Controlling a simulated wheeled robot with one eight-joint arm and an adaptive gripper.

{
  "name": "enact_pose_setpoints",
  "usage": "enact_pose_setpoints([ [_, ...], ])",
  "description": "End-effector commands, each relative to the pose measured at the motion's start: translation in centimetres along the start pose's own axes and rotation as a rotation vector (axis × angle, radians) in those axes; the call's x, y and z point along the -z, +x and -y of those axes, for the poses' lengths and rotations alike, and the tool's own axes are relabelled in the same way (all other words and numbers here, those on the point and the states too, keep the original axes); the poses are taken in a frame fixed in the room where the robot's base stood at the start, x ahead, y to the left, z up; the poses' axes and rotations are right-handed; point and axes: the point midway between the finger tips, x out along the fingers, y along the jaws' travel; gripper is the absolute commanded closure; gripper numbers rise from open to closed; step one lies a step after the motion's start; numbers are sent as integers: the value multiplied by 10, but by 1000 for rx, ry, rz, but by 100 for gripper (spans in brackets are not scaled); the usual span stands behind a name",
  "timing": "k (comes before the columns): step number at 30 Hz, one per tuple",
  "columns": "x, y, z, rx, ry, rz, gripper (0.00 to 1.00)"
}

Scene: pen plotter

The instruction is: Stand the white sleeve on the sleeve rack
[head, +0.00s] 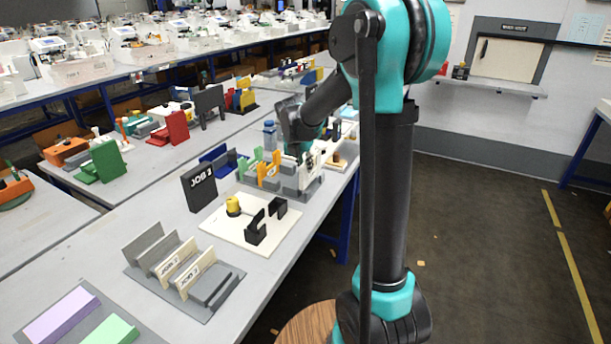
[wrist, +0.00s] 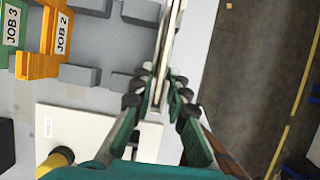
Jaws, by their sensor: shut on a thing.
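My gripper (wrist: 160,98) is shut on the white sleeve (wrist: 170,45), a thin upright panel seen edge-on in the wrist view. In the head view my gripper (head: 303,153) and the white sleeve (head: 304,178) are at the right end of the grey sleeve rack (head: 287,190). The rack holds a green sleeve (wrist: 12,24) marked JOB 3 and an orange sleeve (wrist: 50,48) marked JOB 2. Grey blocks (wrist: 80,77) stand on the rack beside the orange sleeve. I cannot tell whether the white sleeve's lower edge touches the rack.
A pale board (head: 222,225) with a yellow-topped part and black brackets lies in front of the rack. A dark JOB 1 panel (head: 200,187) stands left of it. Another grey rack (head: 215,302) with cream panels is nearer. The table's right edge is close to my gripper.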

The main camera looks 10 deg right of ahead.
Motion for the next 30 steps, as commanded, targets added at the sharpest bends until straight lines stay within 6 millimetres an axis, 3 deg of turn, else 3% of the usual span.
enact_pose_setpoints([
  [10,14,35,0,0,0,0,100],
  [22,16,39,0,0,0,0,100],
  [23,16,39,0,0,0,0,83],
  [24,16,39,0,0,0,0,78],
  [27,16,39,0,0,0,0,66],
  [30,16,39,0,0,0,0,65],
])
